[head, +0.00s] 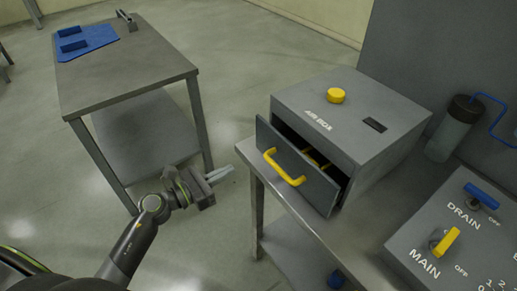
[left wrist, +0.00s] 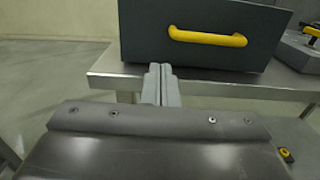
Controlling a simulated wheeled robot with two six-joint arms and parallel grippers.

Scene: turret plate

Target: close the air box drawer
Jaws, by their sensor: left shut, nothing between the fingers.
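The air box (head: 345,112) is a grey box with a yellow knob on top, standing on a metal bench. Its drawer (head: 292,176) is pulled partly open, with a yellow handle (head: 284,168) on its dark front. In the left wrist view the drawer front (left wrist: 145,45) and its yellow handle (left wrist: 207,38) are straight ahead. My left gripper (head: 222,174) is shut and empty, left of the drawer front and apart from it. Its closed fingers (left wrist: 161,85) show below the handle in the left wrist view. My right gripper is not in view.
The bench edge (head: 245,152) lies just beyond my left gripper. A grey panel (head: 462,235) with a yellow and a blue lever is at right, near a dark cylinder (head: 453,127). Another table (head: 120,72) with a blue mat stands at left. Open floor lies between the tables.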

